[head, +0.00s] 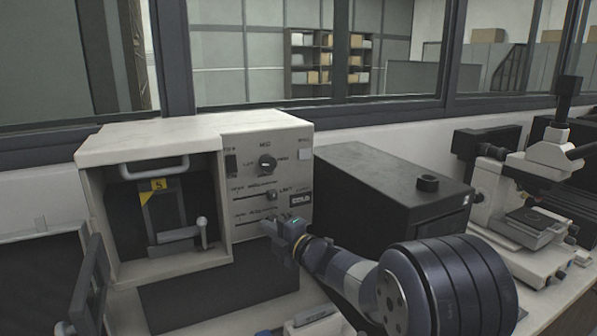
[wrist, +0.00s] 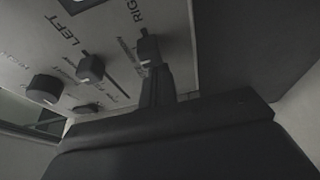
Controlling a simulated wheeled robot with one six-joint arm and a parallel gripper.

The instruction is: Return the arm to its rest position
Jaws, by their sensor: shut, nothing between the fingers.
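My gripper (head: 272,227) is at the lower part of the mounting press's control panel, its fingers right at the lower slider. In the wrist view the fingers (wrist: 156,85) are together and reach up to a slider knob (wrist: 149,48); I cannot tell whether they touch it. The mounting press (head: 150,135) is a cream box with an open chamber on its left and a panel with knobs and sliders on its right. An upper slider knob (head: 272,195) shows above my gripper, and a round knob (head: 267,164) higher up.
A black box (head: 385,180) stands right of the press, behind my arm. A microscope (head: 530,215) is further right. The chamber door (head: 92,285) stands open at the left. Windows are behind.

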